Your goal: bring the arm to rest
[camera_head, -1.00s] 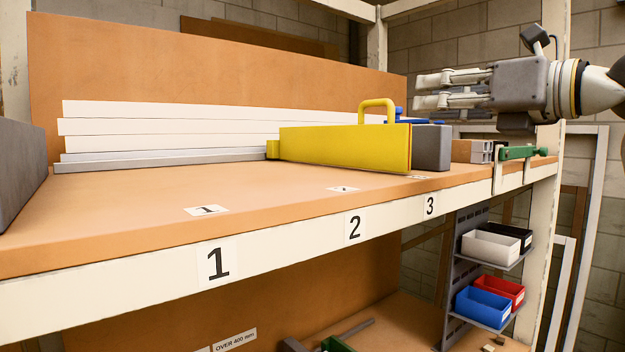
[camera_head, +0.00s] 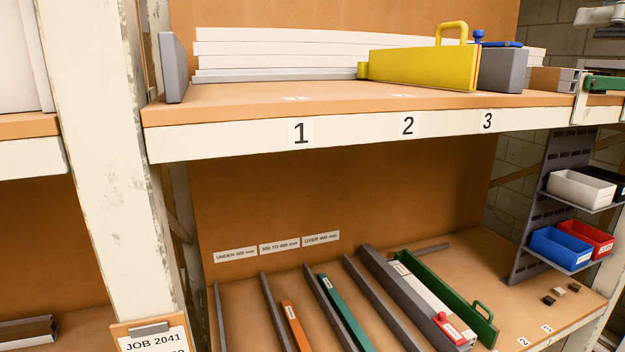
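My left gripper is not in view. A yellow block with a handle (camera_head: 420,69) stands on the upper shelf (camera_head: 230,112) near numbers 2 and 3, apart from my gripper.
White strips (camera_head: 270,50) lie behind the yellow block, and a grey block (camera_head: 503,72) is beside it. Below are lane dividers (camera_head: 375,295), a green guide (camera_head: 440,295) and small bins (camera_head: 561,249). A post (camera_head: 105,130) stands left.

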